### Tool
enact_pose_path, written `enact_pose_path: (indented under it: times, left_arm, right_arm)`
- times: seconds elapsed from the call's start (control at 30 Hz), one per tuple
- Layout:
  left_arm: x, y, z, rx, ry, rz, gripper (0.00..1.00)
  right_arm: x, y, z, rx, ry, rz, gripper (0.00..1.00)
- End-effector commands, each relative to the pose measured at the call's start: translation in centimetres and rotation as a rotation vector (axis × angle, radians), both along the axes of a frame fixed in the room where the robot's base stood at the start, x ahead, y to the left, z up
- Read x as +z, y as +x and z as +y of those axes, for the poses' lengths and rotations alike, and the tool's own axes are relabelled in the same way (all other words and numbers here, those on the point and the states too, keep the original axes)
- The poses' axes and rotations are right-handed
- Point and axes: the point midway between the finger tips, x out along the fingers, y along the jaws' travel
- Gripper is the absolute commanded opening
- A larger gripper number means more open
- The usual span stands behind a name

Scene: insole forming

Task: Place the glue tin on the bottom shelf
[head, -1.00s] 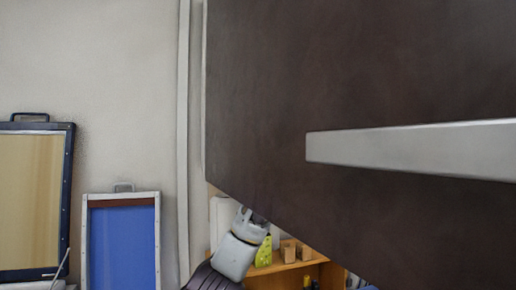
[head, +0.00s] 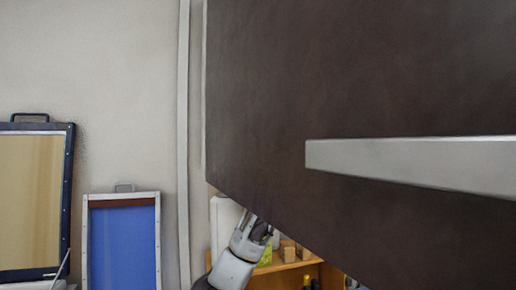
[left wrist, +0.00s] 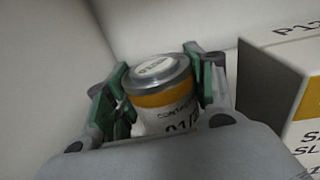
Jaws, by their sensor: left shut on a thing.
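The glue tin (left wrist: 163,95) shows in the left wrist view as a small can with a grey lid, a yellow band and a white printed label. My left gripper (left wrist: 160,88) is shut on it, with a green-padded finger on either side. The tin's lower part is hidden by the gripper body. In the head view my left gripper (head: 256,230) is at the lower middle, in front of a wooden shelf unit (head: 290,268). The tin cannot be made out there. My right gripper is not in view.
A large dark panel with a pale bar (head: 420,165) covers the right of the head view. A box (left wrist: 285,85) with printed text stands close to the right of the tin. Small wooden blocks (head: 288,252) sit on the shelf. Framed screens (head: 122,240) lean at left.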

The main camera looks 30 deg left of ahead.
Motion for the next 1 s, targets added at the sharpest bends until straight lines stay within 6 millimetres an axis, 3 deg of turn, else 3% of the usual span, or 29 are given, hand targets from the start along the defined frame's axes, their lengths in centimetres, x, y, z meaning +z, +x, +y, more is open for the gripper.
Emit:
enact_pose_path:
  times: [0.63, 0.67, 0.7, 1.0]
  left_arm:
    - [-0.9, -0.04, -0.02, -0.001, 0.001, -0.002, 0.24]
    - [-0.91, -0.02, -0.03, -0.001, 0.0, 0.0, 0.58]
    - [-0.91, -0.02, -0.03, -0.001, 0.0, 0.0, 0.63]
    - [-0.89, -0.01, -0.03, -0.001, 0.0, 0.0, 0.64]
  right_arm:
    - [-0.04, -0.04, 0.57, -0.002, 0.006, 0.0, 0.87]
    - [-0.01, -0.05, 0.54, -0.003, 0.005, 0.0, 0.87]
    - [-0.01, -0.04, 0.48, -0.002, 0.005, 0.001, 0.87]
    - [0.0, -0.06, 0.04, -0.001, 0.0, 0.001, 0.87]
